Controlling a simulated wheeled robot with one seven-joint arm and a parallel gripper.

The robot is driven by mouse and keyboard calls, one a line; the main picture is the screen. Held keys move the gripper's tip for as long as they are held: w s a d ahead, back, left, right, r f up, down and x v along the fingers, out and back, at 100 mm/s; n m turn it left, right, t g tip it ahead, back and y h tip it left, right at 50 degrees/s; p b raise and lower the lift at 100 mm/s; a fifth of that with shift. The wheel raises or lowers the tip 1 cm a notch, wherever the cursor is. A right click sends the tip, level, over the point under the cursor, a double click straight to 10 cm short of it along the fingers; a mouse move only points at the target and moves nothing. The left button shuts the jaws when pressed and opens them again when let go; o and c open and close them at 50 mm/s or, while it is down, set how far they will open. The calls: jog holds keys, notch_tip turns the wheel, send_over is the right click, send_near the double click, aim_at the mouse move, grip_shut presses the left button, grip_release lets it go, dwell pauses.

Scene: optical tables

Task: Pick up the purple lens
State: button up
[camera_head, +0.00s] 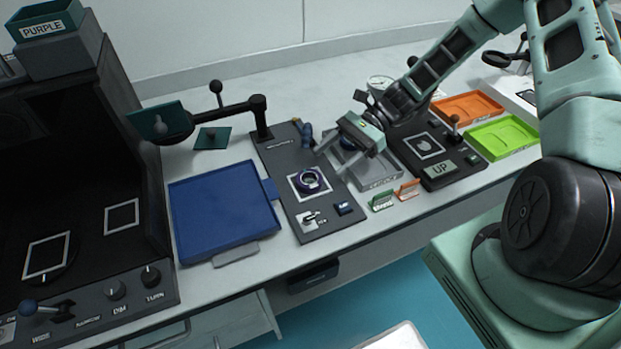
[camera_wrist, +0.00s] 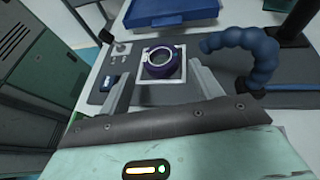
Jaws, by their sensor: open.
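The purple lens (camera_head: 309,180) is a dark purple ring. It sits upright on its rim-side base inside a white square outline on a dark grey station board (camera_head: 324,219). In the wrist view the purple lens (camera_wrist: 160,62) shows beyond my fingers, near the middle of the picture. My gripper (camera_head: 345,162) is open and empty, above and to the right of the lens in the head view. In the wrist view my gripper's two fingers (camera_wrist: 162,88) stand apart, with the lens between and beyond them. Nothing hides the lens.
A blue tray (camera_head: 222,212) lies left of the board. A blue jointed hose (camera_wrist: 250,52) curves close to my right finger in the wrist view. A dark post with an arm (camera_head: 260,118) stands behind. Grey, orange (camera_head: 467,108) and green (camera_head: 502,137) trays lie to the right.

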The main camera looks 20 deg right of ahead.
aim_at(308, 179)
jog(key=shift+p+x, duration=0.4)
jog(key=shift+x, duration=2.85)
jog(key=c, duration=0.7)
